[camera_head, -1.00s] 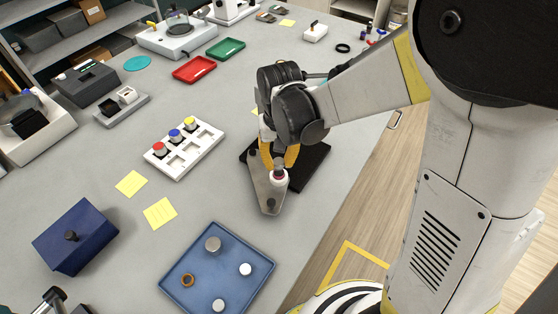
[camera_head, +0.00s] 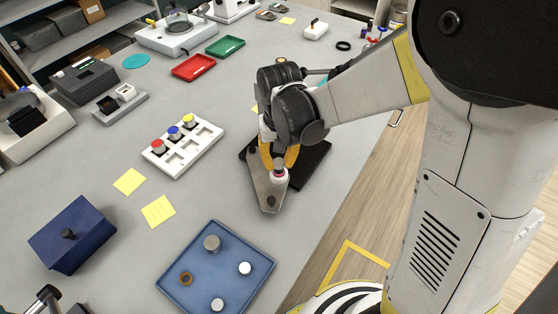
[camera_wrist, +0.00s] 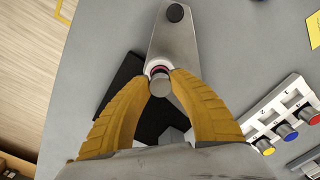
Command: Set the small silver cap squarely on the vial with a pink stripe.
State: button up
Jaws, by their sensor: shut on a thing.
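My gripper (camera_head: 279,166) points down over the grey metal plate, its yellow fingers close together. In the wrist view, its fingertips (camera_wrist: 160,80) are shut on the small silver cap (camera_wrist: 160,88). The white vial with a pink stripe (camera_head: 279,177) stands at the plate, directly under the fingers; its rim and pink band (camera_wrist: 158,70) show just beyond the cap in the wrist view. The cap is over or at the vial's top, seemingly a little off its centre in that view. I cannot tell whether they touch. The fingers hide most of the cap in the head view.
The grey plate (camera_head: 268,196) has a dark knob and lies by a black base (camera_head: 314,163). A blue tray (camera_head: 180,293) holds a grey cylinder, white round pieces and an orange ring. A white rack (camera_head: 205,146) with coloured caps stands left.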

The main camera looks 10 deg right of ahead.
aim_at(279, 163)
jog(key=shift+f+b, duration=0.35)
jog(key=shift+f, duration=0.15)
jog(key=o, duration=0.8)
jog(key=shift+c, duration=0.2)
notch_tip(279, 163, up, 12)
jog(key=s+d+f+t+b, duration=0.1)
jog(key=s+d+t+b, duration=0.3)
jog(key=s+d+t, duration=0.3)
jog(key=s+d, duration=0.2)
jog(key=s, duration=0.1)
jog(key=shift+s+d+f, duration=0.25)
jog(key=shift+s+f, duration=0.05)
jog(key=shift+f, duration=0.1)
